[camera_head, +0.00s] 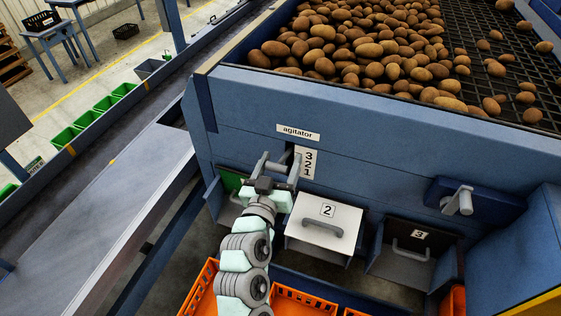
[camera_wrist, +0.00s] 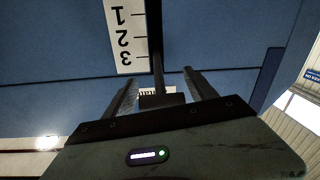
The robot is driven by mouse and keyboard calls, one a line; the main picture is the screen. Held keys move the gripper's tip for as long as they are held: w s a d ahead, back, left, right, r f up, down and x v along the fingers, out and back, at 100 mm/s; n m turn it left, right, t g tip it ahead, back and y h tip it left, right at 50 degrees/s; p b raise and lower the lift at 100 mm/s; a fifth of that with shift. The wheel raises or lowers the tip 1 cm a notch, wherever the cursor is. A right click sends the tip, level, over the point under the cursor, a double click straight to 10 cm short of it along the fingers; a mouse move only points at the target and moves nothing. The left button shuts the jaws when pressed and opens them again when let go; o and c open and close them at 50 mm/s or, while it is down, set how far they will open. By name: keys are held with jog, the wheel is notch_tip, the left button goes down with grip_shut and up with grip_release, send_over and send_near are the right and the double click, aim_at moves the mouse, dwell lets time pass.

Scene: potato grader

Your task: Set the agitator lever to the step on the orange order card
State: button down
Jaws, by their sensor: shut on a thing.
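My gripper (camera_head: 275,166) is at the agitator lever on the blue machine wall, shut on its dark handle. In the wrist view, the agitator lever (camera_wrist: 162,99) shows between the two fingers of my gripper (camera_wrist: 162,88). The lever sits beside a white scale plate (camera_head: 307,163) marked 3, 2, 1 from top to bottom; the plate shows upside down in the wrist view (camera_wrist: 129,38). I cannot tell which number the lever stands at. The agitator label (camera_head: 298,132) is above. I see no orange order card in either view.
Below are a white box front marked 2 (camera_head: 325,225) and a grey one marked 3 (camera_head: 405,255), with handles. Orange crates (camera_head: 300,302) stand under them. A dark blue box with a grey lever (camera_head: 458,200) is to the right. Potatoes (camera_head: 360,45) lie above.

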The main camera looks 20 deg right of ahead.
jog(key=shift+b, duration=0.3)
jog(key=f+b, duration=0.1)
jog(key=b, duration=0.1)
jog(key=f+b, duration=0.1)
jog(key=b, duration=0.2)
jog(key=f+t+h+b, duration=0.1)
jog(key=b, duration=0.2)
jog(key=shift+s+a, duration=0.1)
jog(key=shift+s, duration=0.15)
notch_tip(320, 180, down, 3)
jog(key=t+h+b, duration=0.1)
jog(key=b, duration=1.1)
jog(key=shift+s+a+t+h, duration=0.15)
jog(key=shift+t+h, duration=0.25)
jog(key=shift+r, duration=0.1)
jog(key=shift+c, duration=1.9)
grip_release()
jog(key=shift+a, duration=0.1)
